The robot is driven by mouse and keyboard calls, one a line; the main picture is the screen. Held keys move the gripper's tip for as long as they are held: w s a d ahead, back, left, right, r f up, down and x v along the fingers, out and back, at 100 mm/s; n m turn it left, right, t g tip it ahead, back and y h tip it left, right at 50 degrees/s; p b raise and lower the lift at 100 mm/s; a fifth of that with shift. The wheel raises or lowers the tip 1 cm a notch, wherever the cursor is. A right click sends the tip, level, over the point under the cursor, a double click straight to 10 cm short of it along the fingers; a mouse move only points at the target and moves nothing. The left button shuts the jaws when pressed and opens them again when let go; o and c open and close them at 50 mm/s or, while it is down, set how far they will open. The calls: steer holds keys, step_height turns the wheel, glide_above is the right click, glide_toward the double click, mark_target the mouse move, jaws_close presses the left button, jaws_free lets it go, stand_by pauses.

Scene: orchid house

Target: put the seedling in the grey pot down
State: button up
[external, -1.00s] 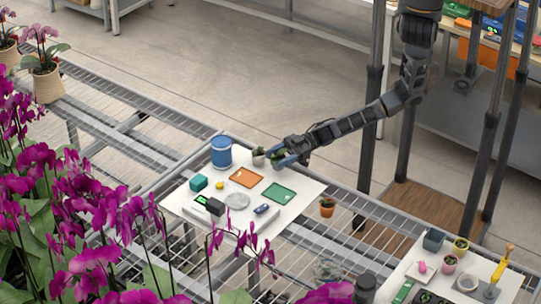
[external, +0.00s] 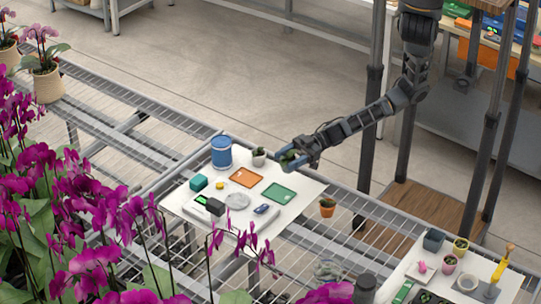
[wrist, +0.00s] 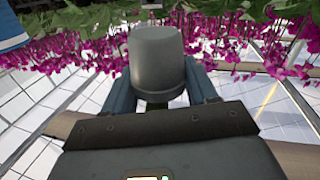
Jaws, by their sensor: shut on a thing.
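My gripper (external: 290,161) is shut on the grey pot (wrist: 157,58), which stands between the two blue-grey fingers in the wrist view. In the external view the held pot is mostly covered by the fingers, and a little dark green of the seedling (external: 289,155) shows at their tip. The gripper is over the back right part of the white board (external: 310,184), beyond the green tray (external: 280,193). I cannot tell the exact gap between pot and board.
A pale pot with a plant (external: 258,157) stands just left of my gripper, beside a blue canister (external: 221,152). A terracotta pot (external: 327,208) stands to the right.

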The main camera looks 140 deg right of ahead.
steer(key=w+a+r+n+y, duration=0.1)
steer(key=w+a+r, duration=0.2)
steer(key=w+a, duration=0.5)
steer(key=w+a+r+y, duration=0.1)
steer(key=w+a+r, duration=0.2)
steer(key=w+a, duration=0.55)
steer(key=a+f+y, duration=0.1)
steer(key=a+f, duration=0.2)
steer(key=a, duration=0.2)
steer(key=s+a+f+n+y, duration=0.1)
steer(key=a+f, duration=0.2)
steer(key=a, duration=0.2)
steer(key=shift+a+n, duration=0.3)
steer(key=shift+s+r, duration=0.1)
